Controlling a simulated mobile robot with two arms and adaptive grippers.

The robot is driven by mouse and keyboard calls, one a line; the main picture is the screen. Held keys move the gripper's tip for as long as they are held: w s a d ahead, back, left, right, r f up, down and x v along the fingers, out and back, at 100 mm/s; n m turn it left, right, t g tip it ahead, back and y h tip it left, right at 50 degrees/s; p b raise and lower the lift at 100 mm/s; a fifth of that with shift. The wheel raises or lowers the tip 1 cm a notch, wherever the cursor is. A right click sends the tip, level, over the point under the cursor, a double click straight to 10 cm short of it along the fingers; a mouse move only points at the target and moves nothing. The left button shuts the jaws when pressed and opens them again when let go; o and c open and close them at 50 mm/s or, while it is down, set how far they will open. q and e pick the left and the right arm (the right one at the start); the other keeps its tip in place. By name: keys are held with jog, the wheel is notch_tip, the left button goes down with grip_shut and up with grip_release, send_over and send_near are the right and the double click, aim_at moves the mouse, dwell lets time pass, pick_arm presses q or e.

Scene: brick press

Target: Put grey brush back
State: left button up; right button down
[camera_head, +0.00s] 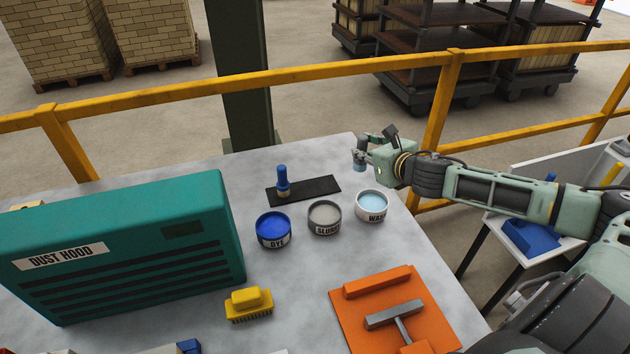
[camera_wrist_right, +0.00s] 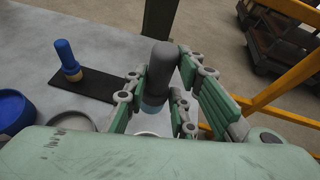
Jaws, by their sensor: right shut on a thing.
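My right gripper (camera_head: 365,147) is shut on the grey brush, held upright above the table behind the WASH pot (camera_head: 371,206). The brush's grey handle (camera_wrist_right: 162,66) stands between the fingers in the wrist view. Its bluish lower end (camera_head: 359,162) shows under the fingers in the head view, apart from the table. The black mat (camera_head: 318,186) lies to the left of the gripper. A blue brush (camera_head: 283,179) stands upright on the mat's left part; the mat's right part is bare. My left gripper is not in view.
The DYE pot (camera_head: 273,231) and the SLURRY pot (camera_head: 324,218) stand in front of the mat. A teal dust hood (camera_head: 130,245) stands at left. A yellow brush (camera_head: 249,305) and an orange board (camera_head: 345,312) lie nearer. A yellow rail (camera_head: 310,74) runs behind the table.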

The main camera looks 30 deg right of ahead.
jog(key=w+a+f+p, duration=0.1)
jog(key=w+a+f, duration=0.1)
jog(key=w+f, duration=0.1)
jog(key=w+a+f+p, duration=0.1)
jog(key=w+a+f, duration=0.1)
jog(key=w+f, duration=0.1)
jog(key=w+a+f+p, duration=0.1)
jog(key=w+a+f, duration=0.1)
jog(key=w+f, duration=0.1)
jog(key=shift+w+a+f, duration=0.1)
jog(key=shift+w+f, duration=0.1)
jog(key=shift+f, duration=0.7)
jog(key=shift+f, duration=0.1)
jog(key=c, duration=1.5)
grip_release()
jog(key=shift+o, duration=0.2)
